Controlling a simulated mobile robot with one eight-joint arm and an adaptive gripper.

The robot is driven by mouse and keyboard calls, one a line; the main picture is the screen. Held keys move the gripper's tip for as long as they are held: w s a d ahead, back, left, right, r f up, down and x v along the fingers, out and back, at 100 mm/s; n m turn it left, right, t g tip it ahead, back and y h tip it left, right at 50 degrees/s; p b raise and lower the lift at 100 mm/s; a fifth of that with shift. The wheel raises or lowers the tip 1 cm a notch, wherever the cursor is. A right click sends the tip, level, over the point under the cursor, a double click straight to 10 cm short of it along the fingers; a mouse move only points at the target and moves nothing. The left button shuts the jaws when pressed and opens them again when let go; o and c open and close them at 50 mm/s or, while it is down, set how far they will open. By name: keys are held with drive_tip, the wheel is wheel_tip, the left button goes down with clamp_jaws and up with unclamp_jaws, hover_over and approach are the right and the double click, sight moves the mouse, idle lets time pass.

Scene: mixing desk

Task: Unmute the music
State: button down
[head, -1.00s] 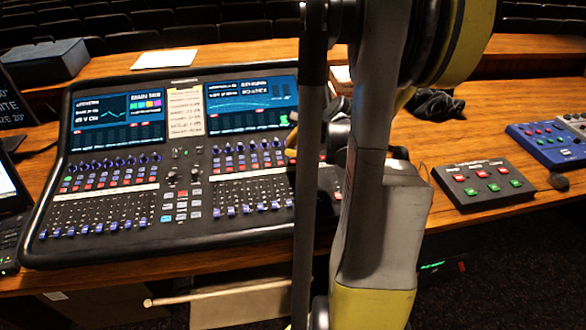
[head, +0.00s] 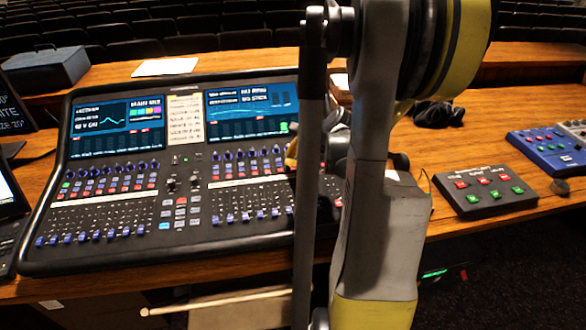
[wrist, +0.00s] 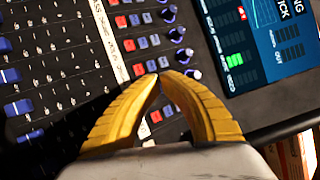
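The mixing desk (head: 50,180) has two screens, rows of blue knobs, red and blue buttons, and faders. In the wrist view, its right part shows red buttons (wrist: 129,45), blue buttons, knobs (wrist: 169,14) and a white label strip (wrist: 105,38). My gripper (wrist: 160,78) has its two yellow fingers curved together with the tips meeting, and nothing shows between them. The tips appear over the button and knob rows near the right screen (wrist: 245,60); contact cannot be told. In the head view my arm hides the desk's right edge and most of the gripper. Channel labels are unreadable.
A black box with red and green buttons (head: 485,192) and a blue device (head: 545,152) stand right of the desk. A dark case (head: 47,65) and a paper (head: 165,67) lie behind it. A drumstick (head: 215,301) lies at the front.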

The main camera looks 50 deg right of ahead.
sight(291, 168)
idle(0.6)
drive_tip(key=shift+f+b, duration=0.45)
drive_tip(key=shift+f, duration=0.25)
idle(0.4)
drive_tip(key=shift+r, duration=0.1)
drive_tip(key=shift+r+p, duration=0.3)
drive_tip(key=shift+r, duration=0.35)
drive_tip(key=shift+r, duration=0.1)
drive_tip(key=r+p, duration=0.4)
drive_tip(key=r, duration=0.1)
drive_tip(key=shift+s+a, duration=0.15)
drive_tip(key=shift+s, duration=0.05)
drive_tip(key=shift+f, duration=0.15)
drive_tip(key=shift+a, duration=0.1)
idle(0.4)
